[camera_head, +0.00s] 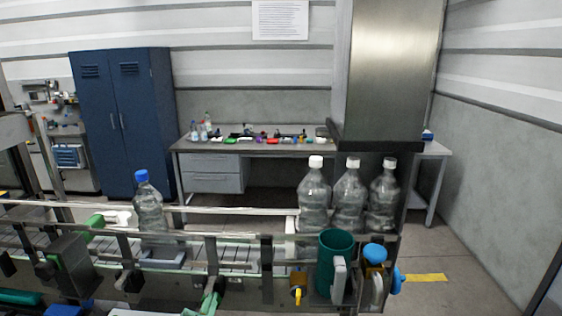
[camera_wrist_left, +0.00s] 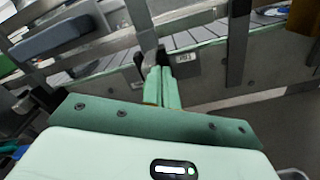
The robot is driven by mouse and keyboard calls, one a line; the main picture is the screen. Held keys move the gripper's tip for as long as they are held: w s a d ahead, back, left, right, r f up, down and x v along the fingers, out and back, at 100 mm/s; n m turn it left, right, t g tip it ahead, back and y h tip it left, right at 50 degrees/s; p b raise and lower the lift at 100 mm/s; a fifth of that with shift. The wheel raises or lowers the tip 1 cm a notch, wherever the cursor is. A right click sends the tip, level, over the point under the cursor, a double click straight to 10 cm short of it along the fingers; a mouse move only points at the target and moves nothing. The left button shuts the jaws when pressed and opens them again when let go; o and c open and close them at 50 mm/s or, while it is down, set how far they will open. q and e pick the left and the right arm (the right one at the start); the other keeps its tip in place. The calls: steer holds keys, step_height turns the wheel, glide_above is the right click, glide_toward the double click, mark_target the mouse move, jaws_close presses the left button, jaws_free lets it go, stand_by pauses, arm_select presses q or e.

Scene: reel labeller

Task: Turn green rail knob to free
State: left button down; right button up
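My left gripper (camera_head: 211,297) is low at the front of the conveyor in the head view, against its near side rail. In the left wrist view its pale green fingers (camera_wrist_left: 160,86) are close together in front of a black clamp (camera_wrist_left: 148,58) on the rail. I cannot make out the green rail knob apart from the green fingers, nor tell whether they grip anything. My right gripper is not in view.
A blue-capped bottle (camera_head: 149,206) stands on the conveyor at the left. Several white-capped bottles stand at the right, behind a green cylinder (camera_head: 336,262) and a blue knob (camera_head: 375,253). A yellow knob (camera_head: 297,292) hangs on the conveyor front. A steel column (camera_head: 391,70) rises behind.

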arm_select(q)
steer(key=shift+a+f, duration=0.1)
steer(key=shift+a, duration=0.3)
steer(key=s+r+p, duration=0.1)
steer(key=s+p, duration=0.1)
steer(key=s, duration=0.4)
stand_by(0.7)
steer(key=shift+a+f, duration=0.1)
